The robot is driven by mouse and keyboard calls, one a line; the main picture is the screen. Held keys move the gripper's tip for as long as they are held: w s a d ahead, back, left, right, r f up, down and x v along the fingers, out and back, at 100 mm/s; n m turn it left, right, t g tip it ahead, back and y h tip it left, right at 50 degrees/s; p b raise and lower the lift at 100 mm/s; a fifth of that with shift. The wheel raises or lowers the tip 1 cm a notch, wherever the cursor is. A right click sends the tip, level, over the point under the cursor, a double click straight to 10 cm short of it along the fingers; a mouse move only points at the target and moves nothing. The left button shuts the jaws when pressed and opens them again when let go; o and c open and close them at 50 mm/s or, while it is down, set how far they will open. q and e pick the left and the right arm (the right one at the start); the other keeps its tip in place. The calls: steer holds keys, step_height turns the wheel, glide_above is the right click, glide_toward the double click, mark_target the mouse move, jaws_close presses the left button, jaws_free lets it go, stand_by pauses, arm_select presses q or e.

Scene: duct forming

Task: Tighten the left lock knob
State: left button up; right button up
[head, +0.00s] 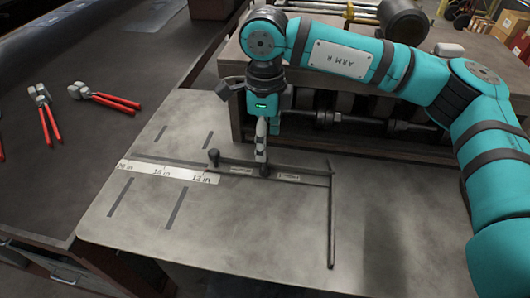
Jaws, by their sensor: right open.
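A dark bar (300,180) lies across the metal table, with a long thin rod (331,225) running toward the front from its right end. A small black round knob (213,155) stands upright at the bar's left end, beside the printed scale (165,172). My right gripper (262,165) points straight down onto the bar, to the right of that knob and apart from it. Its fingers are open but look close together, and they hide the part of the bar beneath them. I cannot tell whether they touch it. My left gripper is out of view.
A machine with a dark shaft (350,121) stands close behind my right gripper. Slots (175,208) mark the table, whose left and front areas are clear.

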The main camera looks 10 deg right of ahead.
steer(key=shift+r, duration=2.6)
